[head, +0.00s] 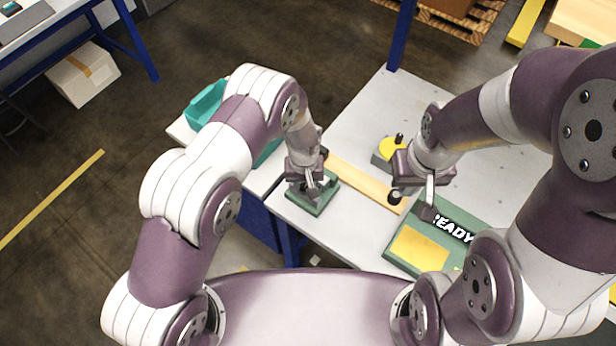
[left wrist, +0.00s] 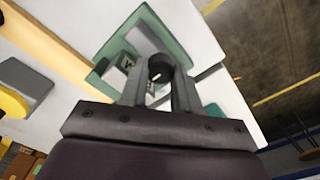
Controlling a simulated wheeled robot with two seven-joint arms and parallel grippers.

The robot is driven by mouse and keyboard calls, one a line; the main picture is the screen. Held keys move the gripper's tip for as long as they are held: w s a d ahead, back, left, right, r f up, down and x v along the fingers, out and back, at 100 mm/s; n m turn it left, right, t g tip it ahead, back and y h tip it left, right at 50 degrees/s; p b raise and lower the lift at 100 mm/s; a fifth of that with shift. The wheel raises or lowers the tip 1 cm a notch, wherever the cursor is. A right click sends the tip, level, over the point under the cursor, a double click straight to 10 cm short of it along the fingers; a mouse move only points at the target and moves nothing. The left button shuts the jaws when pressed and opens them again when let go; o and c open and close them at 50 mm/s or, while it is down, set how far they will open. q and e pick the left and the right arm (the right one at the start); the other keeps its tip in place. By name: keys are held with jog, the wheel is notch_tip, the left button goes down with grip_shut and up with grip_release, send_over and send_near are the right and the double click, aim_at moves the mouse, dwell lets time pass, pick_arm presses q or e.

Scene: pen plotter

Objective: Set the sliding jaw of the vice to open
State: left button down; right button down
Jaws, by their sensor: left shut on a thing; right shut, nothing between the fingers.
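The vice is the green-based fixture (head: 326,198) on the table in front of my left arm, and its green frame also shows in the left wrist view (left wrist: 103,72). My left gripper (head: 311,190) is over the vice. In the left wrist view its fingers (left wrist: 160,90) are shut on a dark round knob (left wrist: 161,68), which seems to belong to the vice's sliding jaw. The gap between the jaws is largely hidden by the gripper, so I cannot tell the jaw's position. My right gripper (head: 428,208) is shut and empty, above the green panel marked "READY".
The green plotter panel (head: 398,262) with a yellow sheet lies at the front right. A grey block with a yellow top and dark knob (head: 388,150) stands behind. A wooden strip (head: 362,180) lies between. A teal bin (head: 205,104) is at the left.

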aim_at(303, 189)
pick_arm(q)
jog(key=c, duration=1.1)
grip_release()
jog(key=shift+s+a, duration=0.1)
jog(key=shift+s, duration=0.2)
jog(key=o, duration=0.3)
jog(key=shift+s+r, duration=0.1)
jog(key=shift+s, duration=0.1)
jog(key=shift+w+r, duration=0.2)
jog(key=shift+r, duration=0.05)
notch_tip(303, 189, up, 12)
jog(key=b, duration=0.3)
jog(key=shift+s, duration=0.2)
pick_arm(e)
jog(key=f, duration=0.3)
jog(key=shift+s, duration=0.25)
pick_arm(q)
jog(key=shift+r, duration=0.1)
